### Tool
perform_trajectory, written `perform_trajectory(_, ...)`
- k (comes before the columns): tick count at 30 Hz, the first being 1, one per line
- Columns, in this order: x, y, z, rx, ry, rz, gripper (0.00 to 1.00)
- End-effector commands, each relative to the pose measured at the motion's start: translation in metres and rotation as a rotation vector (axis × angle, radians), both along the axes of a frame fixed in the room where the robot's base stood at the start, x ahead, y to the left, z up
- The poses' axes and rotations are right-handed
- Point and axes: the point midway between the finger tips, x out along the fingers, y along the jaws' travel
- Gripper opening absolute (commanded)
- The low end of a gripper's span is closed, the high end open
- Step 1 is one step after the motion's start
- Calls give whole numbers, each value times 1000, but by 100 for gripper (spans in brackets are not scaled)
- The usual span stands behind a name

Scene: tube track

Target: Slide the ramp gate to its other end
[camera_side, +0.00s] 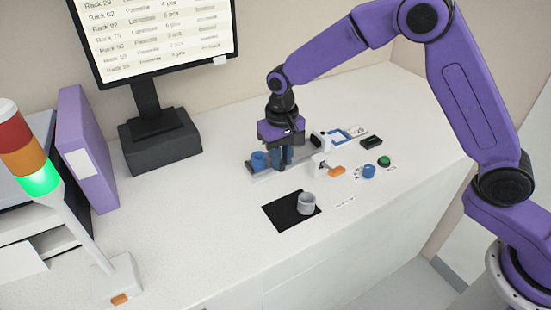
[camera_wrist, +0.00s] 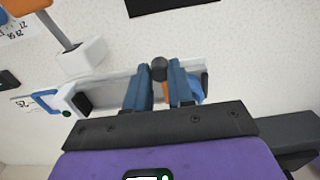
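The grey rail (camera_side: 264,178) lies on the white table in the side view, and it also shows in the wrist view (camera_wrist: 109,88). The ramp gate shows as a dark round knob (camera_wrist: 158,68) with a strip of orange beneath it. My gripper (camera_side: 283,163) points down over the rail. In the wrist view, the blue fingers of my gripper (camera_wrist: 158,76) stand close on both sides of the knob, with a narrow gap between them that the knob fills. The fingers hide part of the rail and gate.
A blue cylinder (camera_side: 258,159) is at the rail's left end. A white block (camera_side: 319,167) with an orange handle (camera_side: 337,171) stands in front. A grey cup (camera_side: 306,203) sits on a black mat (camera_side: 281,212). A green button (camera_side: 384,161) and blue knob (camera_side: 369,171) are at right.

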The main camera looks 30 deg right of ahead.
Motion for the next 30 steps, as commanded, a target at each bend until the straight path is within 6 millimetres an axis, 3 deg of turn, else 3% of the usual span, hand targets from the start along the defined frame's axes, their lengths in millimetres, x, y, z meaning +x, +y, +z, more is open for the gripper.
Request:
perform_trajectory(28,-46,0,0,0,0,2,1)
perform_trajectory(29,-45,0,0,0,0,2,32)
perform_trajectory(30,-45,1,0,0,0,1,35)
